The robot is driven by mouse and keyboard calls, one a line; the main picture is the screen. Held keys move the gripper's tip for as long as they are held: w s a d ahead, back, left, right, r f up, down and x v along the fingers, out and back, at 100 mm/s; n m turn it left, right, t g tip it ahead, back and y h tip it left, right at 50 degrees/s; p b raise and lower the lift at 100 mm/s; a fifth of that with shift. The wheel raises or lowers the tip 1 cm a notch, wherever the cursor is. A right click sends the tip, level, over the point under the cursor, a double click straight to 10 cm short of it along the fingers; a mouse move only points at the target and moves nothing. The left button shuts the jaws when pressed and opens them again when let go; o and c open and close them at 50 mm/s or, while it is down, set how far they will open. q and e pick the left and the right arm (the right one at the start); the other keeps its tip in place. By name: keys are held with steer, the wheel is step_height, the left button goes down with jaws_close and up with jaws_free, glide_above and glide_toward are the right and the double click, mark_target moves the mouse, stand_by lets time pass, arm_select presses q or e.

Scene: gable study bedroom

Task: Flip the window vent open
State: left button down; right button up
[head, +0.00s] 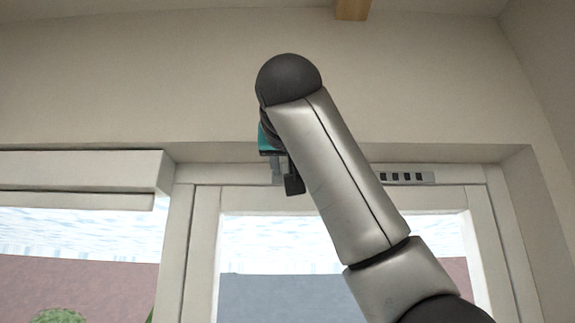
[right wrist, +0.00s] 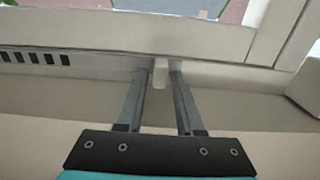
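The window vent (head: 425,178) is a grey strip with dark slots, set in the top of the window frame; my right arm hides its middle in the head view. Its slots also show at the left of the right wrist view (right wrist: 30,58). A small pale tab (right wrist: 160,71) stands out beside the slotted part. My right gripper (right wrist: 160,75) is open, with one fingertip on each side of the tab and a narrow gap showing. In the head view the right gripper (head: 292,185) is partly hidden by its own arm, at the vent's left part. My left gripper is not in view.
The window frame (head: 205,240) surrounds the glass below the vent. A pale box-like casing (head: 80,170) juts out at the left. A wooden beam end (head: 352,8) shows at the ceiling. The wall above the window is bare.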

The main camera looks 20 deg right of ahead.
jaws_close()
steer(key=shift+s+d, duration=0.1)
stand_by(1.0)
